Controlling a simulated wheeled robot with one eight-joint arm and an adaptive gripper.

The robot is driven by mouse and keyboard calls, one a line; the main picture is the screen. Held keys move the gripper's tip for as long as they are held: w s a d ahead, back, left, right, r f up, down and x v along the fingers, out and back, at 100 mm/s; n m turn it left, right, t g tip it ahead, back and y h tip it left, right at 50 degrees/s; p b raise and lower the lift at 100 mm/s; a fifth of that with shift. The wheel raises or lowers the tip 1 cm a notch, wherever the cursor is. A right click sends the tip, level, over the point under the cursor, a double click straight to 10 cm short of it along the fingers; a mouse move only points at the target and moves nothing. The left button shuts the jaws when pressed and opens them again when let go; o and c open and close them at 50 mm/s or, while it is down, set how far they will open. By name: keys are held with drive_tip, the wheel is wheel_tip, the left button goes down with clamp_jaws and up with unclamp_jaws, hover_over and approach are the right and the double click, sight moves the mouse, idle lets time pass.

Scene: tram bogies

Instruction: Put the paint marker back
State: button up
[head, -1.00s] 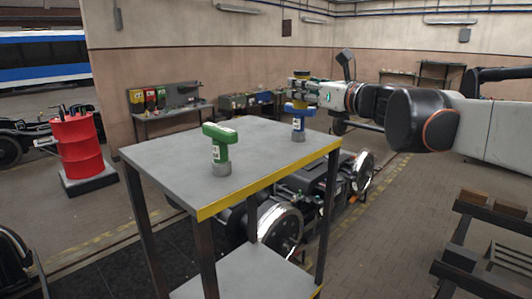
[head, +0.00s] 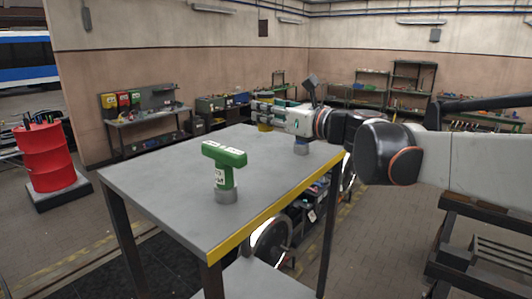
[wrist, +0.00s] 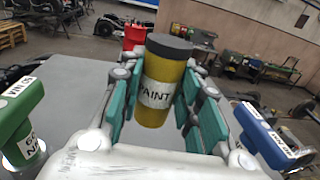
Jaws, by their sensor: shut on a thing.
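The paint marker is a yellow cylinder with a dark grey cap and a white label reading PAINT (wrist: 158,92). My gripper (wrist: 155,112) is shut on it, with teal finger pads on both sides, and holds it nearly upright. In the head view my gripper (head: 262,112) is over the far part of the grey table (head: 165,185), and a little of the yellow marker (head: 264,127) shows below the fingers. I cannot tell whether the marker touches the tabletop.
A green T-shaped tool (head: 225,165) stands in a round grey holder near the table's front. A blue tool (wrist: 263,135) stands right of my gripper; the head view mostly hides it. A red drum (head: 46,158) stands at left. The table's left part is clear.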

wheel_tip(320, 180, down, 12)
drive_tip(key=shift+w+r+p, duration=0.1)
drive_tip(key=shift+r+p, duration=0.15)
drive_tip(key=shift+p, duration=0.4)
drive_tip(key=shift+f, duration=0.15)
drive_tip(key=o, duration=1.1)
drive_tip(key=shift+c, duration=0.2)
drive_tip(key=shift+o, duration=0.2)
drive_tip(key=shift+r, duration=0.2)
drive_tip(key=b+v, duration=0.2)
drive_tip(key=v, duration=1)
